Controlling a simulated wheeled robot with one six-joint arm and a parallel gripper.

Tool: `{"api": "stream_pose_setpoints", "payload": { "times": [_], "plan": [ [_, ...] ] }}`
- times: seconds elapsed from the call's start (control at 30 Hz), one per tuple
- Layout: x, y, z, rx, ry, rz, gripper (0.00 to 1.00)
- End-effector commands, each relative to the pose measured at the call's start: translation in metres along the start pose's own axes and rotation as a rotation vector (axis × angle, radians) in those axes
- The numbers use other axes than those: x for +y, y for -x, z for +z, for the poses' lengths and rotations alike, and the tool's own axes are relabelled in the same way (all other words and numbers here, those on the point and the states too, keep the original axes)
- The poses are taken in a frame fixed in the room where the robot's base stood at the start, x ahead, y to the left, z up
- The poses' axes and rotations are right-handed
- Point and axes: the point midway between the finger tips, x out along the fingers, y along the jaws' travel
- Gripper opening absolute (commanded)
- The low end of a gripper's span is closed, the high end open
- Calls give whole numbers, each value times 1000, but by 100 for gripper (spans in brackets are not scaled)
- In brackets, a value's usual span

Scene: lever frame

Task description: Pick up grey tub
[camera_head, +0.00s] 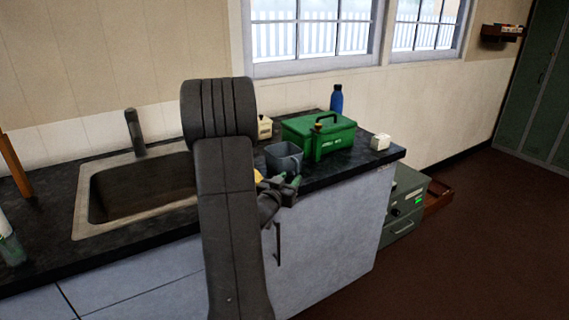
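The grey tub (286,158) is a small open-topped container on the dark countertop, just in front of the left end of the green box. My gripper (291,186) is at the counter's front edge, just below and in front of the tub in the picture. My arm covers the area to the left of the tub. The fingers are small and dark here, so I cannot tell whether they are open or shut, or whether they touch the tub. A yellow item (258,176) shows partly behind my arm.
A green box with a handle (333,139) stands right behind the tub. A blue bottle (336,99), a white block (380,142) and a cream item (265,127) are nearby. A sink (140,190) is at left. Open floor lies at right.

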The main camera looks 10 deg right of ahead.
Motion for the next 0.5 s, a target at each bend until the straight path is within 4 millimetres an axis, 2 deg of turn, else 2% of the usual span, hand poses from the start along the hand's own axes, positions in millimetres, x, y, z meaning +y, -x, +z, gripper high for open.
{"api": "stream_pose_setpoints", "payload": {
  "times": [0.2, 0.33, 0.5],
  "plan": [
    [0, -33, -3, 0, -1, 2, 37],
    [0, -41, -2, 0, 0, 1, 37],
    [0, -41, -2, 0, 0, 0, 37]
  ]
}}
